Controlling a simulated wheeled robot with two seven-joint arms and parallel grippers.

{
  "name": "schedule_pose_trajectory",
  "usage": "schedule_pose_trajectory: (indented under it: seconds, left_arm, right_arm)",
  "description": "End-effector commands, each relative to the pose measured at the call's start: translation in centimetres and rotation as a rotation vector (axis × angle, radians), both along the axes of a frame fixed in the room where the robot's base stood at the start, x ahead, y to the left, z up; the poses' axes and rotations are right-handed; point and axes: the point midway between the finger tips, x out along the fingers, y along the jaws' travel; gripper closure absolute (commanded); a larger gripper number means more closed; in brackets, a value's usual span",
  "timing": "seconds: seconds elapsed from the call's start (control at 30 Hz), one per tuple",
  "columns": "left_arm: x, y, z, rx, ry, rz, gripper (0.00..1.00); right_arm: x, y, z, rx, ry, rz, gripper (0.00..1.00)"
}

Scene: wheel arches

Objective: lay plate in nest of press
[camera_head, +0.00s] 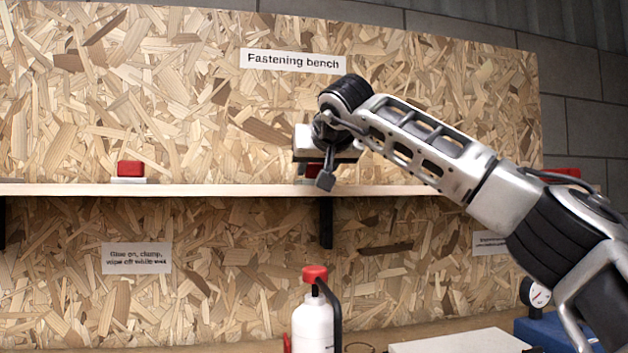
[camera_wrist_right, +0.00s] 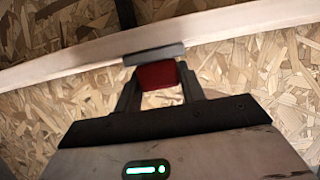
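A plate with a red block-shaped grip on a thin pale base shows in the right wrist view, its red grip (camera_wrist_right: 158,75) between my right fingers (camera_wrist_right: 160,85) and its grey base (camera_wrist_right: 153,54) beyond. In the head view my right gripper (camera_head: 325,182) is at the shelf, pointing down, and mostly hides this piece. The fingers lie close along both sides of the red grip; whether they press on it I cannot tell. A similar red-topped piece (camera_head: 130,170) sits on the shelf to the left. No nest is clearly visible. My left gripper is out of view.
The wooden shelf (camera_head: 220,190) runs along the chipboard wall. Below stand a white bottle with a red cap (camera_head: 313,325), a pale flat panel (camera_head: 460,343) and a blue object with a gauge (camera_head: 537,295). Another red item (camera_head: 562,172) shows behind my right arm.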

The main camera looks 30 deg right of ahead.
Motion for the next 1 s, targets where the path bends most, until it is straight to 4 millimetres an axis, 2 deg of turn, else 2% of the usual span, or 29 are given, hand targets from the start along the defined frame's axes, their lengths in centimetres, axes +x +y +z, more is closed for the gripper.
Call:
schedule_pose_trajectory:
  seconds: [0.03, 0.07, 0.37, 0.57, 0.87, 1.0]
  left_arm:
    - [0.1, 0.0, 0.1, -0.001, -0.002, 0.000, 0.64]
    - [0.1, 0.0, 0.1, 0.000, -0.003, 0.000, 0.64]
    - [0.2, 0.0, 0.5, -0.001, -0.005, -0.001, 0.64]
    - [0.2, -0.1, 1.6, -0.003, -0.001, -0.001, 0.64]
    - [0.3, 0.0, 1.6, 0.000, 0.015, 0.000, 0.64]
    - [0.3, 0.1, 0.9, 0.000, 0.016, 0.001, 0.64]
  right_arm:
    - [0.0, 0.0, 0.1, 0.001, -0.002, 0.001, 0.88]
    - [0.0, 0.0, 0.1, 0.001, -0.002, 0.001, 0.92]
    - [0.0, 0.0, 0.7, 0.001, -0.003, 0.001, 0.92]
    - [-0.1, 0.1, 3.6, 0.002, -0.005, 0.001, 0.92]
    - [-5.1, 1.7, 9.8, 0.000, -0.006, 0.003, 0.92]
    - [-8.3, 2.7, 10.8, -0.002, -0.006, 0.002, 0.92]
